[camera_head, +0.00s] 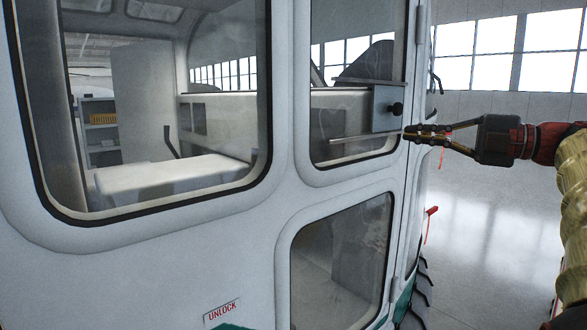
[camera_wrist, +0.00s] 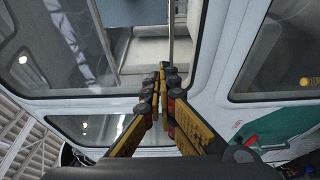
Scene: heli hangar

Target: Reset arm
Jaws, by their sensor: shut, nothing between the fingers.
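My gripper (camera_head: 412,134) is at the right in the head view, at the end of my arm reaching in from the right edge. Its fingers are shut and hold nothing. In the wrist view my gripper (camera_wrist: 162,75) shows yellow and black fingers together in front of the white helicopter body. A thin metal rod (camera_head: 365,137) runs left from below the plate; a rod also shows beyond the fingertips in the wrist view (camera_wrist: 171,35).
The white helicopter side (camera_head: 150,260) with large windows fills the left and middle. A red "UNLOCK" label (camera_head: 222,311) is low on it. A red tag (camera_head: 431,211) hangs near its right edge. Open hangar floor (camera_head: 490,220) lies to the right, below bright windows.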

